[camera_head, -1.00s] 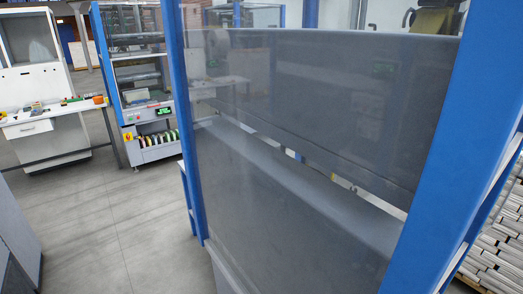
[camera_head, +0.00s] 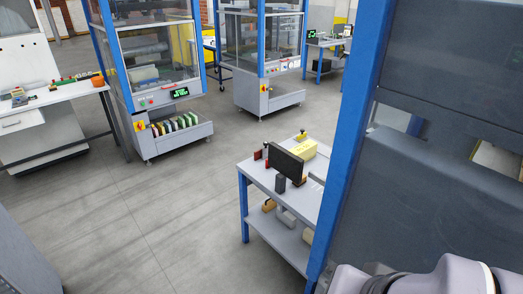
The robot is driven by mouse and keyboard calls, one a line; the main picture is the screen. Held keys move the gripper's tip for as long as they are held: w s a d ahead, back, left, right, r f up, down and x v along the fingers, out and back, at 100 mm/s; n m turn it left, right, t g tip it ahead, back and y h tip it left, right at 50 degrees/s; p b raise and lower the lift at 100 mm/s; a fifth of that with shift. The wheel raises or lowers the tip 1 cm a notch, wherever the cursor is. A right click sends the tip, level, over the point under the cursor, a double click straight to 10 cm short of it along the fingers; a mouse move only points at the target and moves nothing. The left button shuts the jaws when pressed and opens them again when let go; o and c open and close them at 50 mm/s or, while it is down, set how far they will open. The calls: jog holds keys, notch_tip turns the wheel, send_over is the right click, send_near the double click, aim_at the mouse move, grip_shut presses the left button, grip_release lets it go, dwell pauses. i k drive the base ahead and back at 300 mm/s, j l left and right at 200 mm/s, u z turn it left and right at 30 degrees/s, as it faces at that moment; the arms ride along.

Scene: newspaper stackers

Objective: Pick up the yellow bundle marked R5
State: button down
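A yellow bundle (camera_head: 303,150) lies on the grey top of a small blue-legged table (camera_head: 262,174), right of the middle of the view. No R5 mark can be read on it from here. A dark upright panel (camera_head: 285,163) stands in front of it and hides part of its near side. My gripper is not in view; only a pale part of my arm shows at the bottom right.
A large blue-framed machine with a grey panel (camera_head: 436,170) fills the right side. A stacker with coloured items in its tray (camera_head: 180,137) stands at the back left, with a second stacker (camera_head: 262,80) behind. A white bench (camera_head: 65,95) is at the left. Grey floor (camera_head: 120,215) is open between.

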aim_at(306, 150)
jog(key=i+j, duration=0.4)
jog(key=i, duration=0.3)
jog(key=i+j+z, duration=0.15)
jog(key=i+j, duration=0.25)
jog(key=i, duration=0.25)
jog(key=i+j, duration=0.5)
jog(key=i, duration=0.2)
jog(key=i+j+z, duration=0.1)
jog(key=i+j, duration=0.4)
jog(key=i, duration=0.15)
